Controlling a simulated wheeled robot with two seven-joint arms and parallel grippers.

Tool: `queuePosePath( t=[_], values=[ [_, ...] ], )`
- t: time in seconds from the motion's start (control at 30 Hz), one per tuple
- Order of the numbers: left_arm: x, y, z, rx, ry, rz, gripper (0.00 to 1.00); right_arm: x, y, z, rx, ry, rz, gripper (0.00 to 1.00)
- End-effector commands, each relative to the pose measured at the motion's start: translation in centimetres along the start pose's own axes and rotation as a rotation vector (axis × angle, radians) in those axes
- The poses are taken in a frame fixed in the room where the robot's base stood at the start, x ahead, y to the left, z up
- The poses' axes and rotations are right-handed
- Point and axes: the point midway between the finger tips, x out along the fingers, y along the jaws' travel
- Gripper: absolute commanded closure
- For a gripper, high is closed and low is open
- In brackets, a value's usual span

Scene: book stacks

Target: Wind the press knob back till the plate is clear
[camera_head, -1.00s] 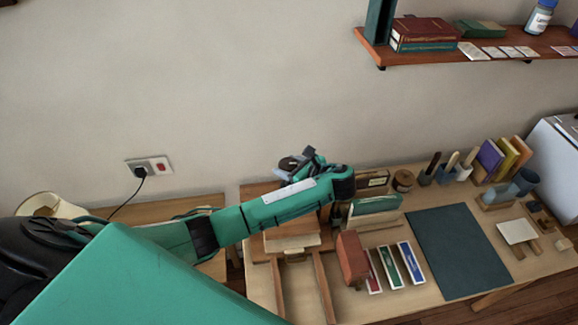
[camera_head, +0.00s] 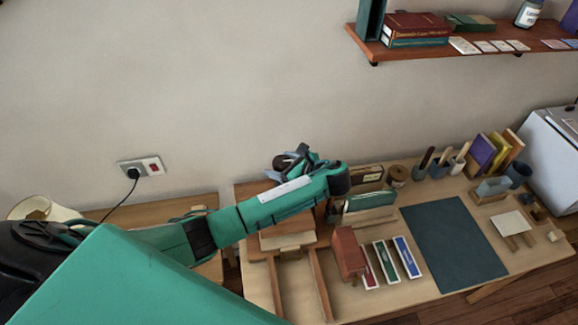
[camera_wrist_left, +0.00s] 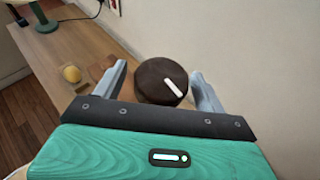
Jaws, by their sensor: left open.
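The press knob (camera_wrist_left: 155,84) is a dark round disc with a white mark, seen from above in the left wrist view. In the head view the knob (camera_head: 284,161) shows partly at the back of the table, behind my left gripper. My left gripper (camera_wrist_left: 152,90) is open, with one finger on each side of the knob and a visible gap at least on the left. In the head view my left gripper (camera_head: 292,165) is at the press. The press's wooden boards (camera_head: 287,238) show below my arm; the plate cannot be made out clearly. My right gripper is not in view.
A dark green mat (camera_head: 452,241) lies on the table. A reddish block (camera_head: 348,253) and several coloured boxes (camera_head: 386,262) stand left of it. Tool cups (camera_head: 438,168) and upright books (camera_head: 492,152) stand at the back right. A shelf (camera_head: 470,48) hangs above.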

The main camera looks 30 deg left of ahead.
Motion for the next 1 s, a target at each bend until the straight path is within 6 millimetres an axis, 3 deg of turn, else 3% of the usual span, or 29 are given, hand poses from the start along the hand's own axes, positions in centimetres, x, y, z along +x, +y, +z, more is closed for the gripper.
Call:
queuePosePath(
  t=[0.27,0.7,1.0],
  values=[
    [-3.1,0.0,-0.2,-0.003,0.006,0.0,0.28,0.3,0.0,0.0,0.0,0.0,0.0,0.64],
    [-10.2,0.0,-0.3,0.0,0.006,0.0,0.28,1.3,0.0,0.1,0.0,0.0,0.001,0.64],
    [-13.1,0.0,-0.2,0.002,0.004,0.002,0.28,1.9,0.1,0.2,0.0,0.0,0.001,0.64]
  ],
)
